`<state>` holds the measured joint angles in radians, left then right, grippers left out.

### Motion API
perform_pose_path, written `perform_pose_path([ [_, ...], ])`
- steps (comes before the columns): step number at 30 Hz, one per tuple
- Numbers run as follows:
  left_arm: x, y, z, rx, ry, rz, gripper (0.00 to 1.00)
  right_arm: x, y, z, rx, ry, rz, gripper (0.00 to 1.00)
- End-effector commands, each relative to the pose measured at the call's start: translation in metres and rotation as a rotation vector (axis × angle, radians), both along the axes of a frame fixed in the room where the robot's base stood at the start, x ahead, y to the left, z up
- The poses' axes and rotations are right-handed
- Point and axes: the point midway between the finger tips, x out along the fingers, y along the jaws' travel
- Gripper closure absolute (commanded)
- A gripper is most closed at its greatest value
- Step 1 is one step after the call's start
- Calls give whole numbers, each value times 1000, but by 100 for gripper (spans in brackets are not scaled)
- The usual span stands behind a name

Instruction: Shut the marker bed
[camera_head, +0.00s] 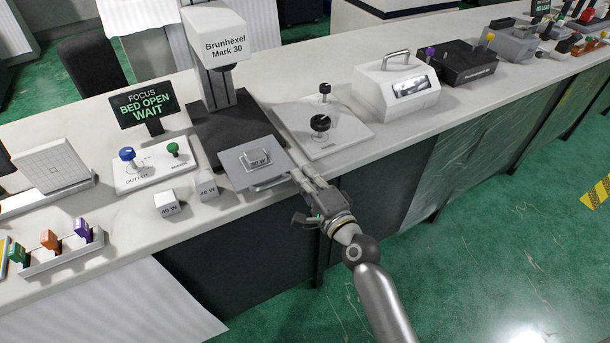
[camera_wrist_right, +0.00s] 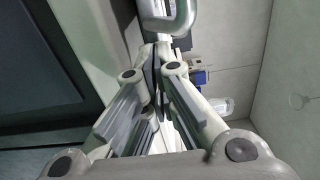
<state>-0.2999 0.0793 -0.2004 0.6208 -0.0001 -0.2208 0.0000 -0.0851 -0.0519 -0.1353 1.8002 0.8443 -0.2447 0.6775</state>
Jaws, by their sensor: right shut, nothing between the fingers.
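The marker, labelled Brunhexel Mark 30 (camera_head: 222,45), stands on the bench. Its grey bed (camera_head: 237,172) is slid out toward the bench's front edge, with a 40 W block (camera_head: 258,159) on it. A display (camera_head: 145,104) reads "FOCUS BED OPEN WAIT". My right gripper (camera_head: 297,174) is shut and empty, its tips close to the bed's front right side; I cannot tell whether they touch. In the right wrist view the closed fingertips (camera_wrist_right: 156,52) are just below a rounded metal bar (camera_wrist_right: 168,15), probably the bed's handle. My left gripper is out of view.
Left of the marker are an output panel (camera_head: 134,178) with blue and green knobs and two loose 40 W blocks, one a white block (camera_head: 167,204). A white plate with black knobs (camera_head: 300,133) and a handled white box (camera_head: 379,93) stand to the right. Green floor is free in front.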

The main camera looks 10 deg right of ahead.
Motion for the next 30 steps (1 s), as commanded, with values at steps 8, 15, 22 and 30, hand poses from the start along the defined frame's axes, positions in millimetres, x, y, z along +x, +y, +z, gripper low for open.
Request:
perform_pose_path([
  [8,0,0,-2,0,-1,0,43,33,10,0,2,-3,0,100],
  [15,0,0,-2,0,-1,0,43,47,16,0,0,-1,1,100],
  [22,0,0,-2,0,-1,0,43,47,16,0,0,-1,1,100],
  [30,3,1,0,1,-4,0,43,46,18,0,0,0,2,100],
])
